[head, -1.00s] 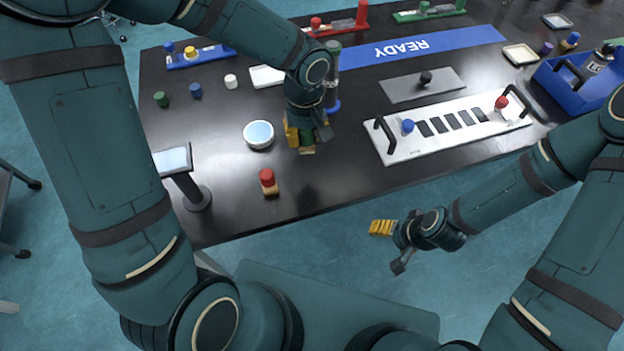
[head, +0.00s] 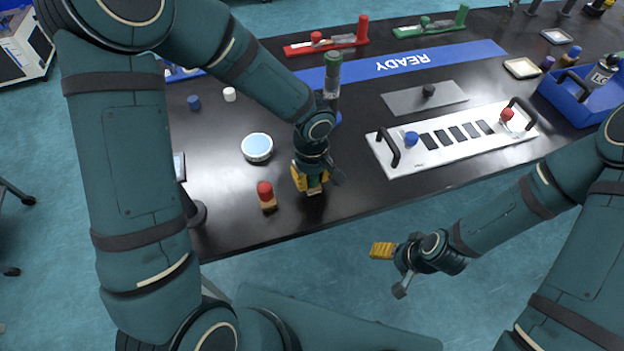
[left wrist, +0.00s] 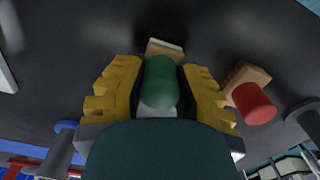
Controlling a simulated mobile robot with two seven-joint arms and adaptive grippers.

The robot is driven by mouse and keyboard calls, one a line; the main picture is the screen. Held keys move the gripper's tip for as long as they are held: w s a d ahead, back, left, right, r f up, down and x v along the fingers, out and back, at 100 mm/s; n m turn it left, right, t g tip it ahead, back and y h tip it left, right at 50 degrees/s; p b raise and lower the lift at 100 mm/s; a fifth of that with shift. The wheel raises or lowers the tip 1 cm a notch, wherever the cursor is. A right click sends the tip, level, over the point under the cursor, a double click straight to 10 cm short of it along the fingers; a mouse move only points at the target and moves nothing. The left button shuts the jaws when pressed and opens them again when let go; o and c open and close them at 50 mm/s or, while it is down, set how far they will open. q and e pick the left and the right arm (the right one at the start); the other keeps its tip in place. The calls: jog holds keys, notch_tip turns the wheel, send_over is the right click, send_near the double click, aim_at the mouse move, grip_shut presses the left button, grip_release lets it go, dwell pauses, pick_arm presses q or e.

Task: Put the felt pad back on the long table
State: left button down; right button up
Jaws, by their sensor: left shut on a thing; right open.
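My left gripper (head: 311,182) is shut on the green handle (left wrist: 160,84) of a small block with a tan base, which appears to be the felt pad. Its tan base (left wrist: 165,47) shows beyond the handle in the left wrist view. The pad is at the front part of the black long table (head: 240,212); I cannot tell whether its base touches the top. A similar block with a red handle (head: 265,190) stands just left of it, apart, and shows in the left wrist view (left wrist: 254,102). My right gripper (head: 383,251) is open and empty, off the table's front edge.
A round dish with a pale blue top (head: 257,147) stands behind the red-handled block. A green-capped bottle (head: 332,75) stands behind my left gripper. A white handled plate (head: 455,138) lies to the right. The tabletop between gripper and plate is clear.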

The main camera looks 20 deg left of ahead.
pick_arm(q)
jog(key=shift+f, duration=0.25)
jog(key=shift+f, duration=0.15)
jog(key=c, duration=0.8)
grip_release()
jog(key=shift+r, duration=0.45)
notch_tip(320, 180, up, 12)
jog(key=p, duration=0.3)
jog(key=shift+f, duration=0.25)
